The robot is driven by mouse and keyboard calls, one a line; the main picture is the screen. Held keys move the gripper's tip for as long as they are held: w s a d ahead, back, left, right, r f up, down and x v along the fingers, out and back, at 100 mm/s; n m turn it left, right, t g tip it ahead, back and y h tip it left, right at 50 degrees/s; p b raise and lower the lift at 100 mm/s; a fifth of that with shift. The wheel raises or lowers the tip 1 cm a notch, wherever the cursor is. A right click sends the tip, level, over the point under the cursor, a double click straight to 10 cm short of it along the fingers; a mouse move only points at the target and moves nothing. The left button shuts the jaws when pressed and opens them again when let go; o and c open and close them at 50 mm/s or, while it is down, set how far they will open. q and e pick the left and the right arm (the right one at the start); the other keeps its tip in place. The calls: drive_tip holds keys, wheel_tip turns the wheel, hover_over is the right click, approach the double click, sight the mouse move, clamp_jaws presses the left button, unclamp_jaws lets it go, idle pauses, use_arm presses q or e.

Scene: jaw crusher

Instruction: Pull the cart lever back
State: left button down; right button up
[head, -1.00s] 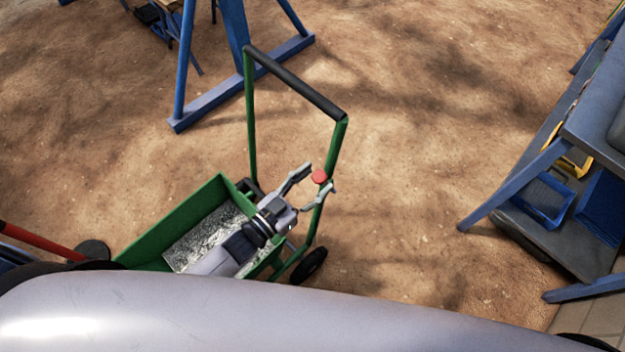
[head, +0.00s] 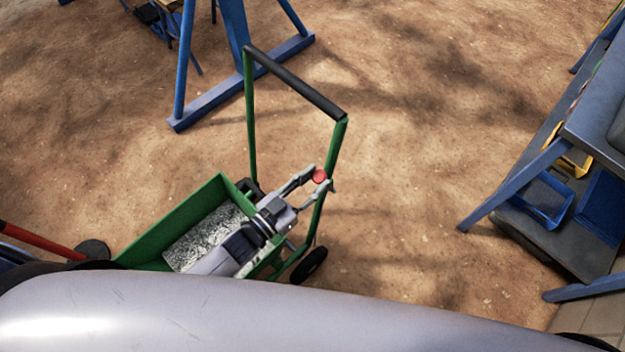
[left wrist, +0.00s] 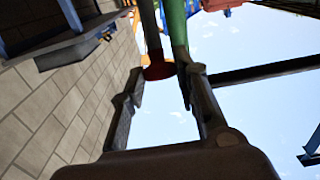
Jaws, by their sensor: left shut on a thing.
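The green cart (head: 165,232) stands below me, its tray holding grey crushed material. Its tall green handle frame (head: 250,120) has a black grip bar (head: 297,83) on top. The cart lever's red knob (head: 319,175) is beside the frame's right post. My left gripper (head: 320,178) reaches over the tray and is shut on the lever at this knob. In the left wrist view, the knob (left wrist: 158,71) on its dark rod lies between the fingers of my gripper (left wrist: 165,72), by a green post (left wrist: 177,25). My right gripper is not in view.
A blue stand (head: 240,82) is behind the cart. A workbench with blue legs (head: 515,187) and bins stands at the right. A red bar (head: 40,241) is at the left. Sandy ground between cart and workbench is clear.

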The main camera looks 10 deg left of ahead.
sight(320, 174)
use_arm(q)
drive_tip(key=shift+w+r+p, duration=0.1)
drive_tip(key=shift+r+p, duration=0.15)
drive_tip(key=shift+p, duration=0.15)
drive_tip(key=w+p, duration=0.1)
drive_tip(key=p, duration=0.1)
drive_tip(key=d+r+g+p, duration=0.1)
drive_tip(key=p, duration=0.1)
drive_tip(key=shift+w+d+r+y, duration=0.2)
drive_tip(key=shift+w+r+y, duration=0.05)
drive_tip(key=shift+w+y, duration=0.15)
drive_tip(key=x, duration=0.3)
drive_tip(key=shift+w+d+r+b, duration=0.15)
drive_tip(key=shift+w+b, duration=0.1)
drive_tip(key=shift+b, duration=0.05)
drive_tip(key=shift+r, duration=0.15)
drive_tip(key=shift+w, duration=0.1)
drive_tip(key=c, duration=1.7)
unclamp_jaws()
drive_tip(key=o, duration=0.5)
drive_tip(key=shift+s, duration=0.2)
drive_tip(key=shift+c, duration=0.2)
